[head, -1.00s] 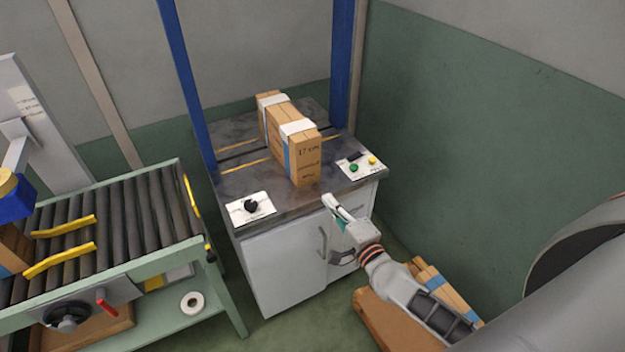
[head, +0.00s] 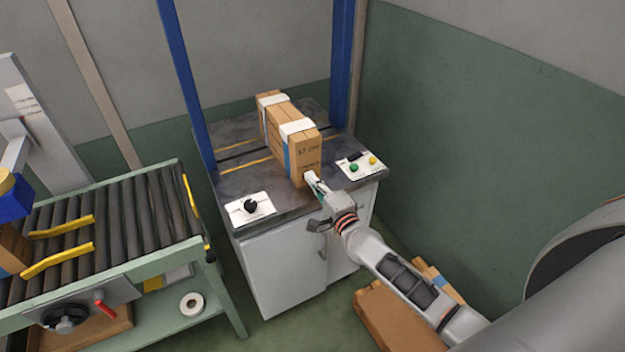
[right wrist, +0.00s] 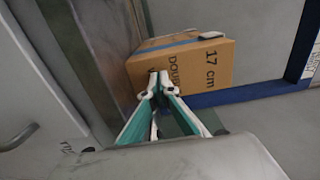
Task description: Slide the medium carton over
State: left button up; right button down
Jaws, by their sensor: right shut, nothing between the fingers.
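The medium carton (head: 281,140) is a tall brown box with white bands and a blue strip, marked 17 cm. It stands upright on the dark metal top of the white cabinet, between two blue posts. My right gripper (head: 310,177) is shut and empty, its fingertips at the lower part of the carton's near end face. In the right wrist view the closed fingertips (right wrist: 154,84) overlap the printed face of the carton (right wrist: 200,68) and seem to touch it. My left gripper is not in view.
A roller conveyor (head: 110,228) with yellow guides stands at left. Flat brown cartons (head: 385,318) lie on the floor below my right arm.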

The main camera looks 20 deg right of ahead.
jog(key=shift+w, duration=0.15)
jog(key=w, duration=0.4)
jog(key=w+b, duration=0.1)
jog(key=w, duration=0.1)
jog(key=shift+w+a, duration=0.1)
jog(key=shift+a, duration=0.15)
jog(key=shift+w, duration=0.25)
jog(key=shift+s, duration=0.1)
